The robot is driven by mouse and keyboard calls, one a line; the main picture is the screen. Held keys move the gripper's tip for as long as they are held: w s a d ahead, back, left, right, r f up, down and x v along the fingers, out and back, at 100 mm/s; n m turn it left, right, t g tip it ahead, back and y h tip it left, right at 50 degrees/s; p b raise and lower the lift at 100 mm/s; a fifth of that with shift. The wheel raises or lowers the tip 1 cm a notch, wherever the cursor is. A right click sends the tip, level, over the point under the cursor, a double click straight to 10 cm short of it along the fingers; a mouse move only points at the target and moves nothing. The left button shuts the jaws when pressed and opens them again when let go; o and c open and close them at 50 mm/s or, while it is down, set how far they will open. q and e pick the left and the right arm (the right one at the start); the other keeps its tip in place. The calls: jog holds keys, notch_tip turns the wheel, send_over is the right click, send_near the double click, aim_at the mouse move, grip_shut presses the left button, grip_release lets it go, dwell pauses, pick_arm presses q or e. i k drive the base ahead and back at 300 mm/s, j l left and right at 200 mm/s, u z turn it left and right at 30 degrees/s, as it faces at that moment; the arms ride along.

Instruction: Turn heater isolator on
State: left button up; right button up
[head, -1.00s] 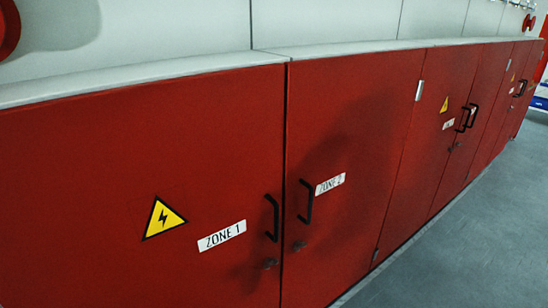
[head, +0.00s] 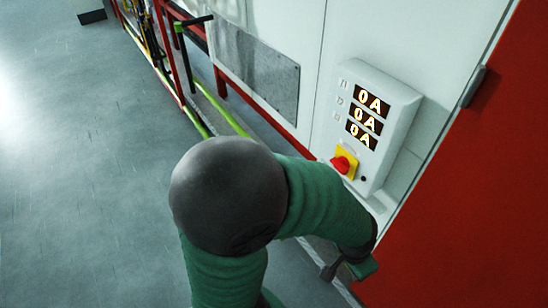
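The heater isolator is a red rotary knob (head: 340,165) on a yellow square plate (head: 347,158), low on a pale grey control box (head: 398,105) on the white panel. Three lit displays (head: 363,115) above it each read 0A. I cannot tell the knob's exact angle. An arm of mine with green sleeves and a dark round elbow comes up from the bottom, left of centre; I take it as my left arm. Its gripper (head: 350,268) is below the box, apart from the knob, partly hidden by the wrist. Its opening is unclear. My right gripper is not in view.
A red cabinet door (head: 465,185) fills the right side. A small black button (head: 363,179) sits beside the knob. A frame with red and green bars (head: 190,75) runs along the machine at upper left. The grey floor (head: 85,160) at left is clear.

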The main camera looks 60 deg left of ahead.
aim_at(341, 163)
jog(key=u, duration=1.4)
jog(key=j+u, duration=0.45)
jog(key=j, duration=0.85)
